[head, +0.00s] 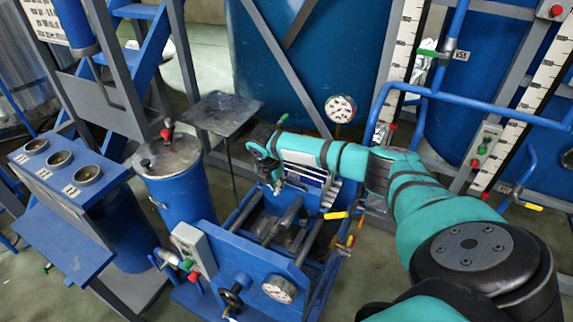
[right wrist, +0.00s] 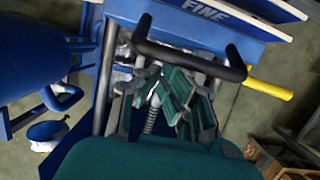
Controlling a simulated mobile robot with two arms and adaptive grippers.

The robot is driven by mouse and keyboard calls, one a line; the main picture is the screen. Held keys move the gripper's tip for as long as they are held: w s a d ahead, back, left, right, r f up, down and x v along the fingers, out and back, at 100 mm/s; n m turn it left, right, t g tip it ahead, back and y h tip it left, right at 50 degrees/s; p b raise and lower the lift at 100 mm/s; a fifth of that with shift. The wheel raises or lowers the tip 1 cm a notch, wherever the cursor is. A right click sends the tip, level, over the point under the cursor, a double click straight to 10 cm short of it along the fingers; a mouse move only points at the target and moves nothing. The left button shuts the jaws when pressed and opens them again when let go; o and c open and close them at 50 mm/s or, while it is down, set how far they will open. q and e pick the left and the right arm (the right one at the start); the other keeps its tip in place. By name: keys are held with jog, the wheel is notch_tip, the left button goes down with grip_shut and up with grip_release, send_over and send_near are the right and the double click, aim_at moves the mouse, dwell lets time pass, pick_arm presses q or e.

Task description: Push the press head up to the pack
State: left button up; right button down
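The press is a blue frame (head: 240,262) in the lower middle of the head view, with dark rods and bars across its open middle. A group of white plates (head: 318,190), likely the pack, stands at its far end. My right gripper (head: 276,186) points down over the press, near the plates. In the right wrist view its grey and teal fingers (right wrist: 164,88) reach toward a black handle bar (right wrist: 190,58). I cannot tell whether they touch it or how far apart the tips are. Which part is the press head is unclear. My left gripper is not in view.
A blue lidded vessel (head: 185,195) stands left of the press, with a dark square plate on a stand (head: 220,112) behind. A blue console with round openings (head: 68,195) is at far left. A blue pipe (head: 470,103) and yellow-handled valves (head: 336,215) are on the right.

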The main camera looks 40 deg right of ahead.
jog(key=shift+w+d+b, duration=0.3)
jog(key=shift+w+d, duration=0.05)
jog(key=shift+d, duration=0.45)
jog(key=shift+w+d+b, duration=0.3)
jog(key=shift+w+d, duration=0.05)
jog(key=shift+d, duration=0.45)
jog(key=p+v, duration=0.9)
jog(key=p, duration=0.1)
jog(key=shift+d+p, duration=0.35)
jog(key=shift+w+r, duration=0.1)
jog(key=shift+w, duration=0.05)
